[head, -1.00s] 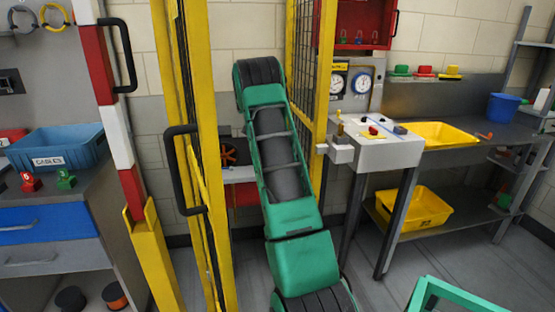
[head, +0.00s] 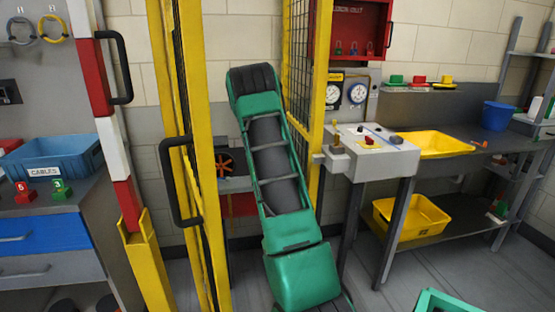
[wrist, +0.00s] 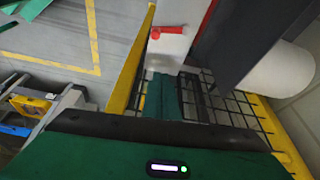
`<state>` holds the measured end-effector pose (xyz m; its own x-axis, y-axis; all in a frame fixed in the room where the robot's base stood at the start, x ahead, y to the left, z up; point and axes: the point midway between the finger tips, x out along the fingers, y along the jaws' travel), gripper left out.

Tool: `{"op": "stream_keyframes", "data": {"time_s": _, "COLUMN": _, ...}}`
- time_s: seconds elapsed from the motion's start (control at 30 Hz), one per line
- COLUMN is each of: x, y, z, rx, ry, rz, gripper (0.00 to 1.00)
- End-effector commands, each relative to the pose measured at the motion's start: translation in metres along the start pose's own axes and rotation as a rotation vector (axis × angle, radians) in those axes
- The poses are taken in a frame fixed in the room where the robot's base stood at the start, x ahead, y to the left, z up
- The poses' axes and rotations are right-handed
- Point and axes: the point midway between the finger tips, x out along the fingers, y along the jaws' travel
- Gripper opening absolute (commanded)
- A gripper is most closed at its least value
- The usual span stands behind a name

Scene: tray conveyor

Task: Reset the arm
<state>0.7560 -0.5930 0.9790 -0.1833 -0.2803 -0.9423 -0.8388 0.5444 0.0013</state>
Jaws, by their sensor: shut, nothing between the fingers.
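My green arm (head: 287,230) with dark joints rises through the middle of the head view, leaning slightly left. Its upper end stands in front of the tiled wall, between the yellow posts. My gripper cannot be made out in the head view. In the wrist view, the green housing with a small status light fills the bottom edge. My gripper (wrist: 162,80) shows beyond it as a narrow teal part, shut and empty. Its tips are hard to tell from the black mesh behind.
Yellow posts (head: 202,150) and a mesh guard (head: 299,55) flank my arm closely. A blue cable bin (head: 20,150) stands left.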

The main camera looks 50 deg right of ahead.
Motion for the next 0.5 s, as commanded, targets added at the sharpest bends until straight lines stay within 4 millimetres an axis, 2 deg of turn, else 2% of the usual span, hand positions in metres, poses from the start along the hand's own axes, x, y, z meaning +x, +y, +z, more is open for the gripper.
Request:
{"op": "stream_keyframes", "data": {"time_s": 0.13, "x": -0.0081, "y": -0.0001, "z": 0.0012, "rx": -0.001, "ry": -0.001, "rz": 0.000, "gripper": 0.00}}
{"op": "stream_keyframes", "data": {"time_s": 0.5, "x": -0.0087, "y": 0.0001, "z": 0.0003, "rx": 0.000, "ry": -0.001, "rz": 0.001, "gripper": 0.00}}
